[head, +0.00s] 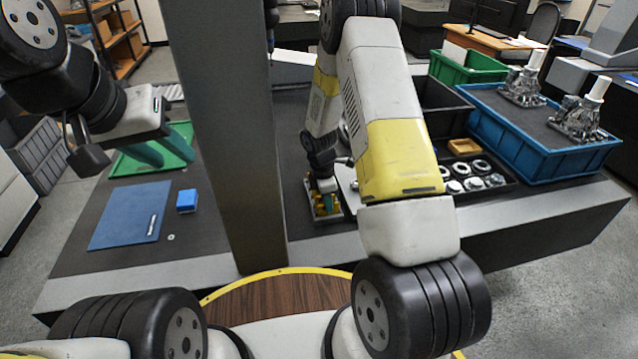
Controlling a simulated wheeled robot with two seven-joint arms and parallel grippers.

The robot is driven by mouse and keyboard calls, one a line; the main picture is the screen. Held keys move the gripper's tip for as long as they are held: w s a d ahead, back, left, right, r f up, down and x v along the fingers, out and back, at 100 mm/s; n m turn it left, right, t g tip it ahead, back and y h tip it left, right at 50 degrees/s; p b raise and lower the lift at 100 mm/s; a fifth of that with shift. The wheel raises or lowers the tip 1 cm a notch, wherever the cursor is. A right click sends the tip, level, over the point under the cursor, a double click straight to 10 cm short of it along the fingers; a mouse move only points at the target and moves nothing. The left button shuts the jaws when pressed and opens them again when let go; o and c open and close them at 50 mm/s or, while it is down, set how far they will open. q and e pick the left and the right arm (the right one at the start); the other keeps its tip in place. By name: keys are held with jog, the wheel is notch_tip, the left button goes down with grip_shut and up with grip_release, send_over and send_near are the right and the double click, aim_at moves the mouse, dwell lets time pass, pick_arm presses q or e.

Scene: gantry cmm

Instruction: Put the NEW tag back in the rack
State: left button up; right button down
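I cannot make out the NEW tag; it may be hidden or too small to tell. A small grey holder (336,217) with yellow-orange pieces stands on the dark bench in the middle, and it may be the rack. My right gripper (328,203) points down at this holder, with its fingertips at or just above the pieces. Its fingers are too small here to tell open from shut. My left gripper (166,152) is over the green tray (125,163) at the left, with its two teal fingers apart and nothing seen between them.
A grey column rises between my arms. A blue mat (125,222) with a small tool, a blue block (187,201) and a small ring (171,237) lie at the left. A black tray of metal rings (478,178) and a blue crate with castings (540,165) stand at the right.

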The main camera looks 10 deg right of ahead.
jog(key=c, duration=1.6)
grip_release()
jog(key=shift+o, duration=0.6)
jog(key=shift+o, duration=0.8)
jog(key=shift+r, duration=0.15)
jog(key=shift+r, duration=3.4)
